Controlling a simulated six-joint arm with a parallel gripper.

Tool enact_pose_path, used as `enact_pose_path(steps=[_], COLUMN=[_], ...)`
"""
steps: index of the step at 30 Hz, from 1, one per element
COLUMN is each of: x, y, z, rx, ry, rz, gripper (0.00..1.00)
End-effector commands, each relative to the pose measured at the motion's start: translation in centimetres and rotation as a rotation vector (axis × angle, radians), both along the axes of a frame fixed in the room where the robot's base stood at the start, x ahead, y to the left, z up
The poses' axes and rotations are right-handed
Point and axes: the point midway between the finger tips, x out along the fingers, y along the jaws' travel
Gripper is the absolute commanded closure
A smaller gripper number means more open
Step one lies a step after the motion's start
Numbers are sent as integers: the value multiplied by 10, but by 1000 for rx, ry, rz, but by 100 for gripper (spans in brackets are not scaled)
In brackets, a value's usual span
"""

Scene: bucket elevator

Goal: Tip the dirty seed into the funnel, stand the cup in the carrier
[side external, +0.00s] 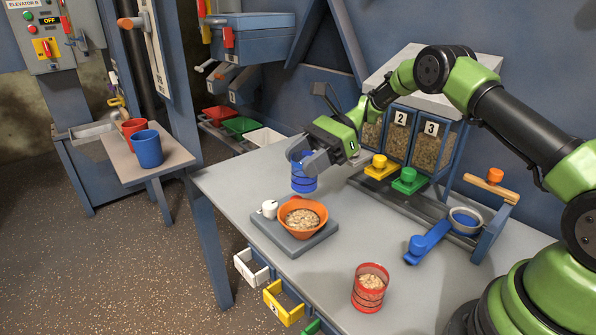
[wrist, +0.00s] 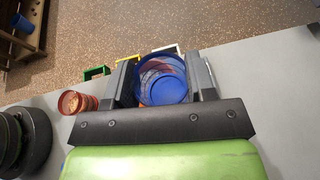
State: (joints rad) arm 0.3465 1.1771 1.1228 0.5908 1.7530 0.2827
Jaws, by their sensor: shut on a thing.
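My gripper (side external: 312,165) is shut on a blue cup (side external: 304,184) and holds it in the air above the bench. In the wrist view the blue cup (wrist: 162,80) sits between the two jaws, with reddish tones inside its rim; I cannot tell what it contains. An orange bowl (side external: 319,231) of pale seed stands on a grey plate (side external: 265,225) below the cup. A red cup (side external: 367,298) of seed stands upright at the front of the bench; it also shows in the wrist view (wrist: 72,103). I cannot single out the funnel or carrier.
A white knob (side external: 269,208) sits beside the bowl. A blue-handled tool (side external: 430,242), a metal ring (side external: 466,220) and numbered seed bins (side external: 430,150) lie right. A side shelf (side external: 135,170) holds a red cup (side external: 133,128) and another blue cup (side external: 147,149).

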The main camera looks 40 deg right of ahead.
Motion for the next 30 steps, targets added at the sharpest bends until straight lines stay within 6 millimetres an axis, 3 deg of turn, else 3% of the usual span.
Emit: enact_pose_path(steps=[3, 11, 16, 23, 26, 30], x=[-12, -54, -103, -198, -234, -278], y=[-7, -13, -7, 6, 0, -21], z=[18, 39, 36, 16, 9, 2], rx=[-1, -3, 0, 1, 1, 1], ry=[-1, 1, 6, 3, 1, 0], rz=[-90, -248, -225, 229, 466, 808], gripper=[78, 78, 78, 78, 78, 78])
